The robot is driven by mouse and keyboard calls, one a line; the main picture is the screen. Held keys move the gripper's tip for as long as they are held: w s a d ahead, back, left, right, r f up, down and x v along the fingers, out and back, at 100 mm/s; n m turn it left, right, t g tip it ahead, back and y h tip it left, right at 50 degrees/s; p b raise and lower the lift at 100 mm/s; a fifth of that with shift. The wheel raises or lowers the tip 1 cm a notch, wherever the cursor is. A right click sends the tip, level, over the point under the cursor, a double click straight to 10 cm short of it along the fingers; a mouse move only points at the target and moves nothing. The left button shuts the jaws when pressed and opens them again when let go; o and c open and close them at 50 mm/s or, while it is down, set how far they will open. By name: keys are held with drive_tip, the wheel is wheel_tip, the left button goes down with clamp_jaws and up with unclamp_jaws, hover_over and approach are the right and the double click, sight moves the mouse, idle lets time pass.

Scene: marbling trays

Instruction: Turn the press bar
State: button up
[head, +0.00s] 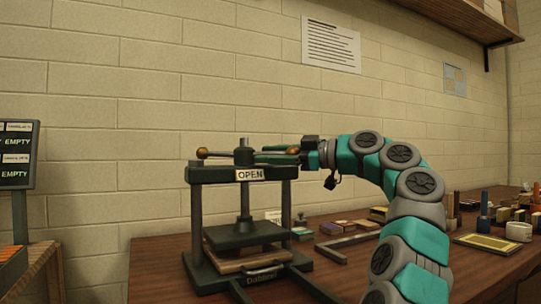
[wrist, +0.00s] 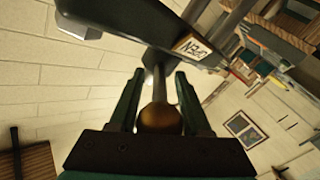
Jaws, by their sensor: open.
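The dark green press (head: 197,215) stands on the table, with an OPEN sign (head: 250,174) on its top beam. Its press bar (head: 222,153) lies level across the top of the screw, with a brown ball at each end. My gripper (head: 262,155) reaches in from the right at the bar's height. In the wrist view my gripper (wrist: 158,73) is open, its two fingers on either side of the bar's near end. The brown ball (wrist: 160,118) sits between the fingers, close to the palm. Whether a finger touches the bar cannot be told. The platen (head: 245,236) hangs above a wooden board.
Small blocks and flat boxes (head: 335,228) lie right of the press, beside a dark angled frame (head: 345,240). A yellow-faced tray (head: 487,243), a white mug (head: 519,232) and several bottles stand at the far right. A screen reading EMPTY (head: 17,155) is at the left. A block wall is behind.

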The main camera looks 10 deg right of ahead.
drive_tip(key=shift+o, duration=1.2)
drive_tip(key=v, duration=0.7)
drive_tip(key=shift+s+d, duration=0.25)
drive_tip(key=shift+d, duration=0.1)
